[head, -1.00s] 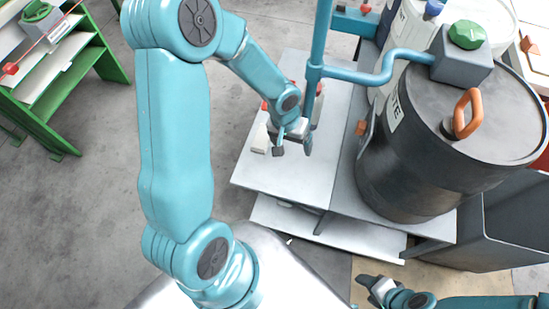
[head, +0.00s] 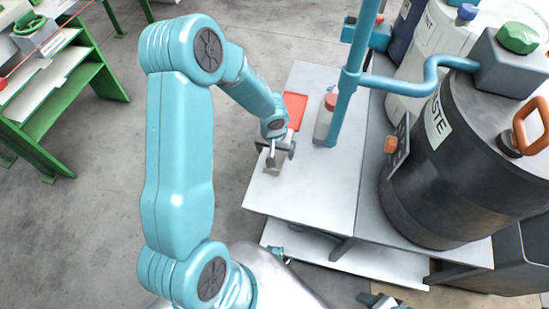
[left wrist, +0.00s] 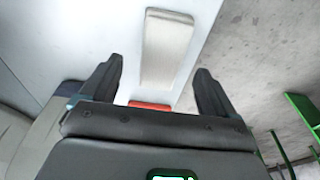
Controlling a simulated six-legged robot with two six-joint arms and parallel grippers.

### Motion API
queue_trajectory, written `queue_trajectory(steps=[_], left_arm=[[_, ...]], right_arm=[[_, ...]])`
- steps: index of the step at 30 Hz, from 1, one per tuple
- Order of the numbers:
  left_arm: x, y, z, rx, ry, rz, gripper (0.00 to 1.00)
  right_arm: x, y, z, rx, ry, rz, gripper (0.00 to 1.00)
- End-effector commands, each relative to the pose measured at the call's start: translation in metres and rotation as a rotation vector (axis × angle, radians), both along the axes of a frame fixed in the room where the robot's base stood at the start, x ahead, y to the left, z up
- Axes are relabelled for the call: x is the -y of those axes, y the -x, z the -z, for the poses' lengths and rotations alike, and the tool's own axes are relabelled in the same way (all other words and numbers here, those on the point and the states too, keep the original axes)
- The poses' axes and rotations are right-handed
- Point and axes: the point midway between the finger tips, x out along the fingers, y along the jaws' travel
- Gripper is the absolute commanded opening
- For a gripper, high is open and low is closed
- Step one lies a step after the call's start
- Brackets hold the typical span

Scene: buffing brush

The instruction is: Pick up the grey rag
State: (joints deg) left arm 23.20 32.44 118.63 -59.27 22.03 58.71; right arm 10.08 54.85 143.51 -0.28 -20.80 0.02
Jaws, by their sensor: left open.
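A pale grey-beige flat rectangular piece, which looks like the folded grey rag (head: 272,163), lies on the light table top (head: 318,190) near its left edge. My left gripper (head: 275,148) is open and hangs just above its far end, partly hiding it. In the left wrist view the rag (left wrist: 168,45) lies ahead of the two spread fingers of the left gripper (left wrist: 158,74), roughly centred, with nothing held. My right gripper (head: 378,299) shows only partly at the bottom edge of the head view; its jaws are unclear.
A red flat item (head: 296,108) and a red-capped bottle (head: 325,118) stand behind the left gripper. A blue pipe post (head: 352,85) rises beside the bottle. A dark waste drum (head: 435,185) stands at the right. The front of the table top is clear.

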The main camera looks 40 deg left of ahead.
Motion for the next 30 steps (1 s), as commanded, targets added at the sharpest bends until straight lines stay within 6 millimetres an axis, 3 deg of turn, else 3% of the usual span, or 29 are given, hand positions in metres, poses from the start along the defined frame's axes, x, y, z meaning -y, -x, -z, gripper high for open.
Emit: queue_trajectory(steps=[1,6,14,18,20,30], left_arm=[[-0.001,0.001,0.014,-0.003,0.001,0.0,0.89],[-0.004,-0.002,0.033,-0.001,0.0,0.0,0.89],[-0.007,-0.003,0.034,0.0,0.0,-0.001,0.89],[-0.008,-0.002,0.034,-0.001,0.001,-0.002,0.44],[-0.008,-0.002,0.034,-0.001,0.001,-0.002,0.29],[-0.008,-0.002,0.029,0.001,0.0,-0.001,0.28]], right_arm=[[0.0,0.0,0.007,0.0,0.0,0.0,0.57],[0.0,0.0,0.012,0.0,0.0,0.0,0.57],[0.0,0.0,0.011,0.0,0.0,0.0,0.57],[0.0,0.0,0.011,0.0,0.0,0.0,0.57],[0.0,0.0,0.011,0.0,0.0,0.0,0.57],[0.0,0.0,0.009,0.0,0.0,0.0,0.57]])
